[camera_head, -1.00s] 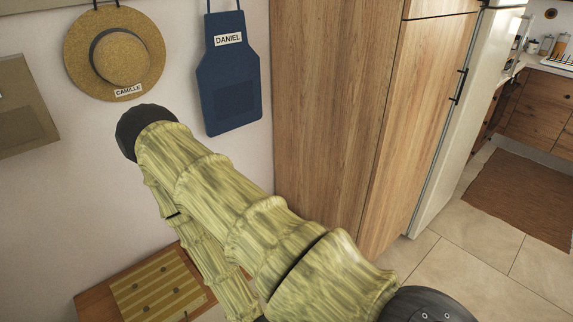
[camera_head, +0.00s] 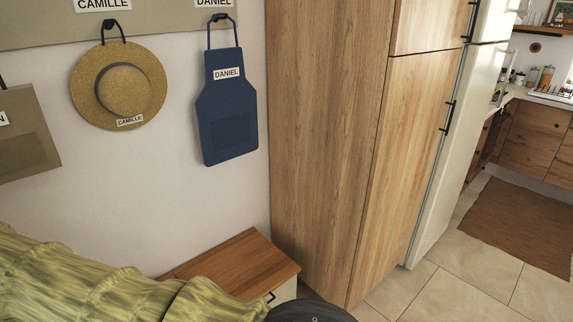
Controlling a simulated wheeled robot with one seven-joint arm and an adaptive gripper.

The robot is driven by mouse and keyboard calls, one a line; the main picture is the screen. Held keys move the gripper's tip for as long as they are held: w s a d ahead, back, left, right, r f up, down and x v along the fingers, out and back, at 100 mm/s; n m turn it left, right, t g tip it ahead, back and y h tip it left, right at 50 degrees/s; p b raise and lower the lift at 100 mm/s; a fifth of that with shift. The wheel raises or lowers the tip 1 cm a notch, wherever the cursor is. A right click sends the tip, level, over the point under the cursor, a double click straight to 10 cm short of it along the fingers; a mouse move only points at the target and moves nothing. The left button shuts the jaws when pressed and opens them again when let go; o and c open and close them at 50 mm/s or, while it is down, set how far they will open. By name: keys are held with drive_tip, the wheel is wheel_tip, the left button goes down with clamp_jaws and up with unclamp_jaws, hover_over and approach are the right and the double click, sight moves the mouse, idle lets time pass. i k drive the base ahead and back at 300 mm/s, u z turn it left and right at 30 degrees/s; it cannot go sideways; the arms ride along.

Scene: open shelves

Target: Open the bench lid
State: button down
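The bench (camera_head: 249,262) stands against the wall at the lower middle, left of the tall wooden cabinet. Its brown wooden top lies flat, with a pale front and a small dark handle (camera_head: 270,297) below the top's edge. My arm, in a yellow-green sleeve, crosses the lower left and hides the left part of the bench. The striped cushion is not visible now.
A tall wooden cabinet (camera_head: 325,130) stands directly right of the bench, with a pale fridge (camera_head: 455,140) beyond it. A straw hat (camera_head: 143,95) and a blue apron (camera_head: 226,110) hang on the wall above. Tiled floor (camera_head: 400,292) shows at the lower right.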

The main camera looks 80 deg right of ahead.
sight(252, 267)
drive_tip(key=z, duration=0.05)
drive_tip(key=k, duration=0.9)
drive_tip(key=z, duration=1.35)
drive_tip(key=i, duration=0.5)
drive_tip(key=u, duration=0.05)
